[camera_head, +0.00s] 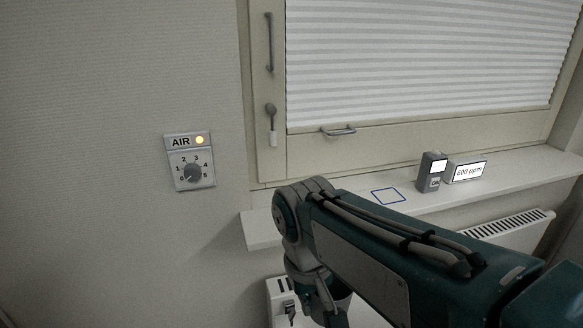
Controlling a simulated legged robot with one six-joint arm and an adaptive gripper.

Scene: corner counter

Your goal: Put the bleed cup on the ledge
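The ledge (520,173) is the white window sill running along under the window, from the middle of the head view to the right edge. A blue square outline (388,196) is marked on its top, and the area inside it is empty. I cannot make out a bleed cup anywhere in this view. My arm reaches in from the lower right, crosses in front of the ledge and bends down at its elbow. Its wrist runs toward the bottom edge, and my gripper's fingers do not show.
A dark grey meter (432,172) and a "600 ppm" display (465,171) stand on the ledge right of the square. A radiator (515,224) is below. A white box (281,291) sits low beside my wrist. An AIR dial panel (190,163) is on the left wall. The window has a handle (339,131).

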